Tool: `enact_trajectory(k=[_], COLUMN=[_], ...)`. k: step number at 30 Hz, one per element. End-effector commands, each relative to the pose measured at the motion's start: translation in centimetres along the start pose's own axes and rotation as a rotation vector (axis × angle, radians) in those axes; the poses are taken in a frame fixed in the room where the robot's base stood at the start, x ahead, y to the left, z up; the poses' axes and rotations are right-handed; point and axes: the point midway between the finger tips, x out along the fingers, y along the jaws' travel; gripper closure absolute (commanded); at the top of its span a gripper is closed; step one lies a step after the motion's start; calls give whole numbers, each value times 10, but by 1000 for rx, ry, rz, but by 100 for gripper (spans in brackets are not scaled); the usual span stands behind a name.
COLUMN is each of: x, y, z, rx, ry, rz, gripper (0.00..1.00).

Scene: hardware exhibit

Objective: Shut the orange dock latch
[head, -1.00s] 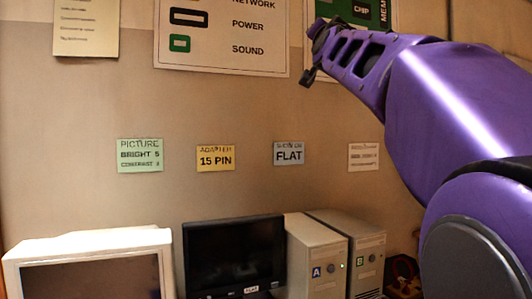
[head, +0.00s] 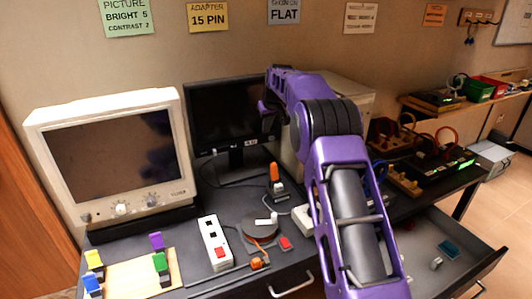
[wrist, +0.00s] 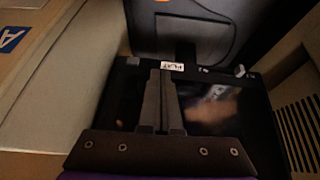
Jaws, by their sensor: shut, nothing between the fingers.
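An orange upright piece (head: 274,172), which looks like the dock latch, stands on a small dark and grey base (head: 278,190) on the desk, in front of the flat monitor. It points up. A bit of orange also shows at the top edge of the wrist view (wrist: 162,1), too cut off to be sure what it is. My gripper (head: 268,122) is above and behind the orange piece, in front of the dark monitor screen, and apart from it. In the wrist view my gripper (wrist: 161,73) has its fingers together and empty, over the monitor's lower edge.
A white CRT monitor (head: 115,150) stands at left and a dark flat monitor (head: 235,115) behind the latch. A white switch strip (head: 215,243), a grey disc (head: 260,228) and coloured blocks (head: 160,262) lie in front. An open drawer (head: 440,262) juts out at right.

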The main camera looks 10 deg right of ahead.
Motion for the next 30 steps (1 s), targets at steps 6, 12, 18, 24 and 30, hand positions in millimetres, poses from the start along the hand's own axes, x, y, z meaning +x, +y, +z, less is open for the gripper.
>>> enact_trajectory(k=[6,12,18,24,30], x=[24,25,27,50,86], y=[16,16,16,14,13], z=[33,35,35,38,40], rx=[8,7,7,7,8], ry=[-90,-94,-94,-96,-95], rz=[-49,-52,-51,-52,-52], gripper=[100,100,100,100,100])
